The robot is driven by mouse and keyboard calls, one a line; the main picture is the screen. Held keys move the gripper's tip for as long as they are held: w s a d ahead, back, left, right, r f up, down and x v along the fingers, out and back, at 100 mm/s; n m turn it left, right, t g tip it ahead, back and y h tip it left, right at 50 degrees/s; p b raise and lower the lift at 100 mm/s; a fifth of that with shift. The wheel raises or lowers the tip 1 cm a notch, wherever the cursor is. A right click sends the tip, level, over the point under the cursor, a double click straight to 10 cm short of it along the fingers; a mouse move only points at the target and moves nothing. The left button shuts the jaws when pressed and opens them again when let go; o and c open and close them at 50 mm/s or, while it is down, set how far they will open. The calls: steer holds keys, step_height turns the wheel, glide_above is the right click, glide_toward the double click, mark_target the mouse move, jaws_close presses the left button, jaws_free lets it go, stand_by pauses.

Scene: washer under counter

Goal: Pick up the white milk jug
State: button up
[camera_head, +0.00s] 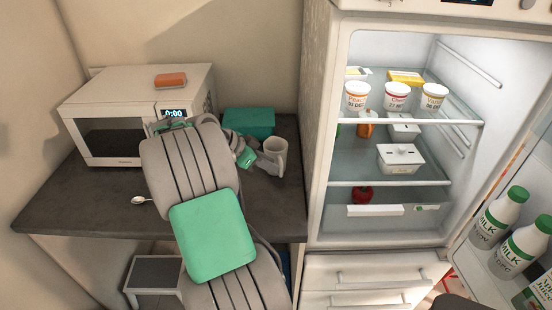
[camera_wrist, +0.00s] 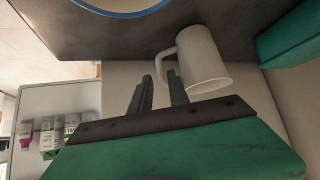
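A white jug or mug with a handle (camera_wrist: 203,58) stands on the dark counter in the wrist view. It also shows in the head view (camera_head: 276,147), just beyond my gripper (camera_head: 262,164). In the wrist view my gripper (camera_wrist: 159,77) has its two dark fingers apart, with their tips close to the handle. I cannot tell whether they touch it or whether the handle is between them. White bottles labelled milk, with green caps (camera_head: 502,217) (camera_head: 526,246), stand in the open fridge door at the right, apart from my gripper.
A teal box (camera_head: 248,121) is behind my gripper. The fridge wall (camera_head: 315,120) borders the counter's right side.

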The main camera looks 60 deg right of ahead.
mark_target(282, 170)
steer(key=p+x, duration=0.1)
steer(key=x, duration=0.4)
steer(key=shift+s+d+f+p, duration=0.15)
steer(key=shift+d+p, duration=0.05)
steer(key=shift+p, duration=0.1)
steer(key=shift+s+d+f, duration=0.1)
steer(key=shift+d+f, duration=0.1)
steer(key=shift+f, duration=0.15)
steer(key=shift+c, duration=0.5)
jaws_close()
steer(key=shift+r, duration=0.1)
